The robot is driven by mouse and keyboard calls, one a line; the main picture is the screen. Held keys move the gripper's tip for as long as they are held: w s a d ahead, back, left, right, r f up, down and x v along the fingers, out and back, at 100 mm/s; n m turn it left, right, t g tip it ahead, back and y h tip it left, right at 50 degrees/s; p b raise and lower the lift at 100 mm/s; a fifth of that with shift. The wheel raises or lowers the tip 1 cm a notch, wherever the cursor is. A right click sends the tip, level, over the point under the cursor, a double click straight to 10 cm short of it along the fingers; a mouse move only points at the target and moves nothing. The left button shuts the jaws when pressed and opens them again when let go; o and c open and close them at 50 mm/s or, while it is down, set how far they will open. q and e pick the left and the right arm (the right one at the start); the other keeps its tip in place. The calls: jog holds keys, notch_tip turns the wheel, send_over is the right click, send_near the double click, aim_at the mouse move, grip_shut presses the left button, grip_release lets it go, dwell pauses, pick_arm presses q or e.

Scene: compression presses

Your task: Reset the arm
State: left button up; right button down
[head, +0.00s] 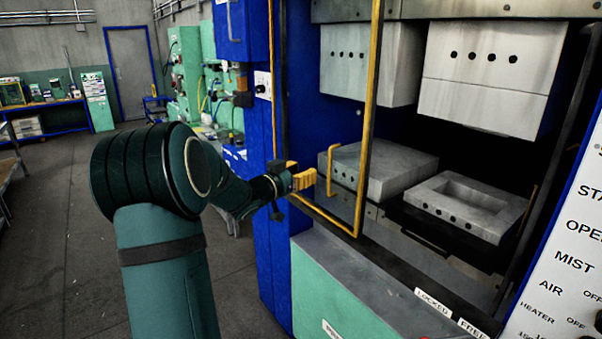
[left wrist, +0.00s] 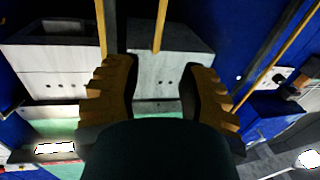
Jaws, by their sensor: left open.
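My left arm (head: 165,270) reaches in from the left, bent at the elbow. My left gripper (head: 305,178) has yellow fingers and is beside the yellow handle (head: 332,165) of the press door. In the left wrist view the gripper (left wrist: 160,88) is open, its two ridged fingers spread wide with nothing between them. A yellow bar (left wrist: 160,25) shows beyond the fingertips there. I cannot tell whether the fingers touch the handle. My right gripper is not in view.
The yellow-edged door frame (head: 368,110) stands in front of the press. Inside are a grey lower block (head: 375,165) and a hollowed mould (head: 470,200), with upper blocks (head: 480,85) above. A labelled control panel (head: 570,240) is at right. Open floor (head: 60,220) lies left.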

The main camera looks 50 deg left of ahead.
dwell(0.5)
pick_arm(q)
jog(key=w+d+f+n+g+h+b, duration=0.1)
jog(key=w+d+f+g+b, duration=0.15)
jog(key=d+f, duration=1.05)
jog(key=w+d+f+n+g+h+b, duration=0.1)
jog(key=w+d+f+g+h+b, duration=0.15)
jog(key=d+f, duration=1.05)
jog(key=s+d+f+g+h+b, duration=0.1)
jog(key=s+d+f+g, duration=0.25)
jog(key=d+f, duration=0.4)
jog(key=s+d+f+g+h, duration=0.1)
jog(key=s+d+f+g, duration=0.3)
jog(key=f, duration=0.7)
jog(key=s+d+f+m+g+b, duration=0.1)
jog(key=s+d+f+g+b, duration=0.1)
jog(key=s+d+f, duration=0.4)
jog(key=s+d+g, duration=0.1)
jog(key=s+d, duration=0.3)
jog(key=s, duration=0.2)
jog(key=shift+s+m, duration=0.3)
jog(key=shift+s, duration=0.1)
jog(key=shift+h, duration=0.35)
